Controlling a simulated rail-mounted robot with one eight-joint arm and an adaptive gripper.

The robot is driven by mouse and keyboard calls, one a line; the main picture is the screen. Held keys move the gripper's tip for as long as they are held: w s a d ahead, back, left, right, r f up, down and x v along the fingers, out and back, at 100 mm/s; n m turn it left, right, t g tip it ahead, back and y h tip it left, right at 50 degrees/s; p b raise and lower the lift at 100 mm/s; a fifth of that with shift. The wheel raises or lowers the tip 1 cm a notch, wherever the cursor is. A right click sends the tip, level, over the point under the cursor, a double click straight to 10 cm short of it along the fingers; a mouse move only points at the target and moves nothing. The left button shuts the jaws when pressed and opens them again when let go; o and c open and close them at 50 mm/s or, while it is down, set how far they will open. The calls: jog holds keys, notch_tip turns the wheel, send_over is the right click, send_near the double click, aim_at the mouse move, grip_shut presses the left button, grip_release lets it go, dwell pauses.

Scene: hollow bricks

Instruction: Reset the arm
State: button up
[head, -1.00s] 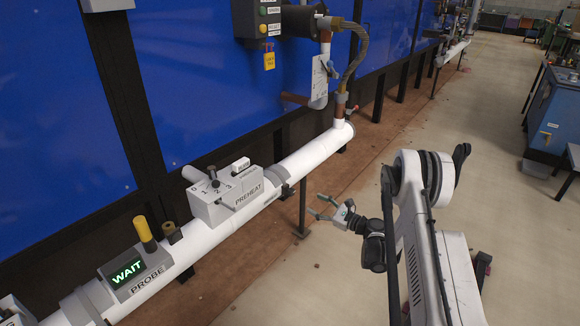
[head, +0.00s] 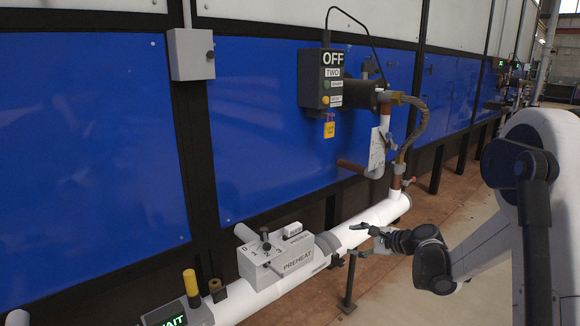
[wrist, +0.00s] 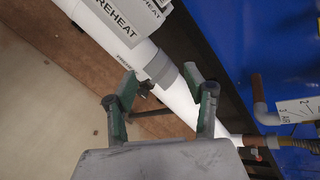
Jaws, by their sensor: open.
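My gripper (head: 362,240) is open and empty in the head view, just right of the grey PREHEAT box (head: 276,256) and close to the white pipe (head: 378,214). In the wrist view my gripper (wrist: 158,88) shows two green-faced fingers spread apart with nothing between them. The white pipe (wrist: 176,97) passes behind the fingers there. The PREHEAT box (wrist: 125,18) is at the top of the wrist view. My arm reaches in from the right side of the head view.
A dark control box reading OFF (head: 320,80) hangs on the blue panel wall, with a yellow tag (head: 329,129) below. A yellow-handled probe (head: 190,282) stands near the WAIT display (head: 172,322). A thin floor stand (head: 348,285) is below my gripper. Open floor (head: 400,295) lies right.

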jog(key=s+a+r+n+g+h, duration=0.15)
jog(key=s+r+n, duration=0.35)
jog(key=s, duration=0.5)
jog(key=s+a+r+n+g+h, duration=0.1)
jog(key=s+a+r+n+h, duration=0.15)
jog(key=s+r, duration=0.6)
jog(key=s+d+f+n+h, duration=0.15)
jog(key=s+n, duration=0.25)
jog(key=s, duration=0.8)
jog(key=s+d+f+n+h, duration=0.1)
jog(key=s+d+n+h, duration=0.2)
jog(key=s, duration=0.8)
notch_tip(320, 180, up, 18)
jog(key=a+n+p, duration=0.1)
jog(key=p, duration=1.7)
jog(key=shift+s+f, duration=0.2)
